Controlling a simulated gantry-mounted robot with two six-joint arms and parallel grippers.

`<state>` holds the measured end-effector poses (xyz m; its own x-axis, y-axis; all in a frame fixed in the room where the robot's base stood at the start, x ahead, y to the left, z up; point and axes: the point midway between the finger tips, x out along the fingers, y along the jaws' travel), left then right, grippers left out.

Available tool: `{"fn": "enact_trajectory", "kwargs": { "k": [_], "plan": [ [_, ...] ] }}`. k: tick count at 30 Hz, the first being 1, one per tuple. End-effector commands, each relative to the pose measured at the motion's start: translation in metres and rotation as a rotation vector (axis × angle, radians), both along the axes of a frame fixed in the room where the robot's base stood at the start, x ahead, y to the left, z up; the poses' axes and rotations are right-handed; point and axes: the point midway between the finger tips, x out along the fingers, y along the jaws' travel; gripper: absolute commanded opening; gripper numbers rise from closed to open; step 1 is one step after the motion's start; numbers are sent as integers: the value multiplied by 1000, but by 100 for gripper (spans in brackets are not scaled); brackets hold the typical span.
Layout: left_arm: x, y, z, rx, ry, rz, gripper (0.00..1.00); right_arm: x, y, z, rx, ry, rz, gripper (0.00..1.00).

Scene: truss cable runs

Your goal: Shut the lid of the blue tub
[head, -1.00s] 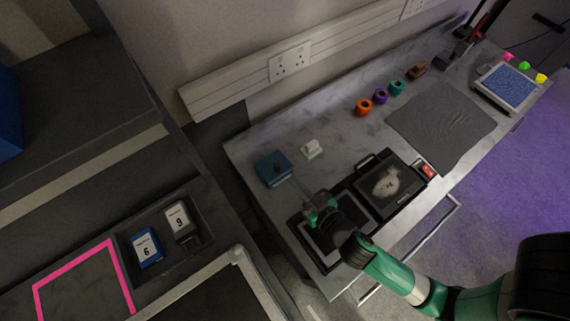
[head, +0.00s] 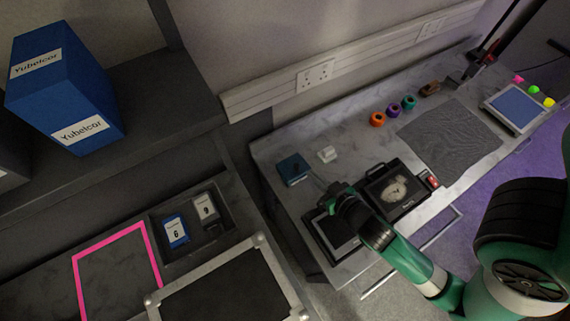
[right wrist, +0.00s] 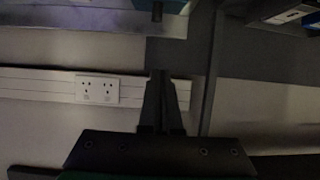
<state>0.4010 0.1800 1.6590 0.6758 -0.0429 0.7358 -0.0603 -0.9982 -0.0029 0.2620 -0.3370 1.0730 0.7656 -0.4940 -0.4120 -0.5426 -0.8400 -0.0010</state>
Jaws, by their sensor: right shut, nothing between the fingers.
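The blue tub (head: 293,169) is a small squarish blue box on the grey bench, near its left end against the wall side. It is too small to tell how its lid stands. My right gripper (head: 328,188) is just to the right of the tub and nearer the front; a gap shows between them, and the arm partly hides the fingers. In the right wrist view its fingers (right wrist: 161,105) are together with nothing between them. A dark block with a little blue (right wrist: 158,8) shows at the top edge there; I cannot tell if it is the tub. My left gripper is out of view.
A white block (head: 327,154) stands close to the tub. A dark tablet-like panel (head: 333,235) and a black scale (head: 396,188) lie near the arm. Tape rolls (head: 393,110) and a grey cloth (head: 450,136) are farther right. A wall socket (head: 314,75) is behind.

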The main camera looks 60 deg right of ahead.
Motion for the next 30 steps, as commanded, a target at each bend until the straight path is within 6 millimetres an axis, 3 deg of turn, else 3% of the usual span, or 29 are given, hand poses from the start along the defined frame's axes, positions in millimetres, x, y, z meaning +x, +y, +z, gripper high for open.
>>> {"fn": "enact_trajectory", "kwargs": {
  "k": [7, 12, 23, 25, 30],
  "plan": [
    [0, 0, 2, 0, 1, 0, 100, 0, -6, 0, 0, 1, -20, 0],
    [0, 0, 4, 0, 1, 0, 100, 16, -18, -7, 1, -2, -21, 0],
    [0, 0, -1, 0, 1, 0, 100, 74, -57, -41, 0, 0, -20, 0],
    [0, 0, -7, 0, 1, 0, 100, 71, -54, -58, 2, 6, -18, 0],
    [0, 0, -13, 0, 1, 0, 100, 68, -52, -76, 0, 3, -18, 0]
  ]
}}
